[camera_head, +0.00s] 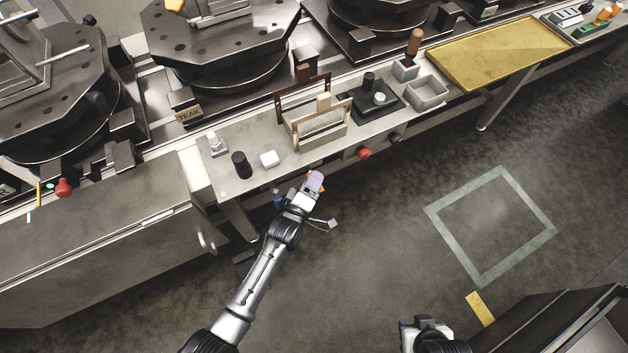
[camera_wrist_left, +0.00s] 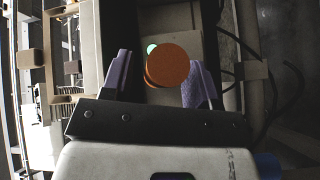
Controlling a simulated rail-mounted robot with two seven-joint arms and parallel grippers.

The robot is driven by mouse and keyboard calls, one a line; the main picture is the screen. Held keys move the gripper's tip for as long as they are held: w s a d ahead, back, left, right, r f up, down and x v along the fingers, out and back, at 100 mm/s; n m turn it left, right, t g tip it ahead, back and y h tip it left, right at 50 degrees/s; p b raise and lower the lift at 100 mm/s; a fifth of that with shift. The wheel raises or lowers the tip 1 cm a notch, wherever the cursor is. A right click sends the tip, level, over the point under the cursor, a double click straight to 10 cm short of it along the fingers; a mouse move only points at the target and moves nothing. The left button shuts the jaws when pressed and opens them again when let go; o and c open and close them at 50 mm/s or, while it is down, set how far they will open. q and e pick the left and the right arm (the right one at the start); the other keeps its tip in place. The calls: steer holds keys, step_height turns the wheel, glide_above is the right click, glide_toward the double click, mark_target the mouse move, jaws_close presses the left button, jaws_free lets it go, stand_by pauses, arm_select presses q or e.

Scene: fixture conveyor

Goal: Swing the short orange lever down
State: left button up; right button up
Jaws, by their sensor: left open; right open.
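The orange lever shows in the left wrist view as a round orange knob (camera_wrist_left: 168,66), seen end-on between my left gripper's two purple finger pads (camera_wrist_left: 160,82). The pads stand apart on either side of it; I cannot tell whether either touches it. In the head view my left gripper (camera_head: 314,184) is at the front edge of the workbench, and only small bits of orange show around it. The lever's shaft and pivot are hidden. My right gripper (camera_head: 426,331) is at the bottom edge of the head view, partly cut off and away from the bench.
Open floor lies in front.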

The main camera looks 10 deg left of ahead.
arm_select(q)
steer(key=shift+w+d, duration=0.15)
steer(key=shift+w, duration=0.3)
steer(key=shift+c, duration=0.2)
jaws_close()
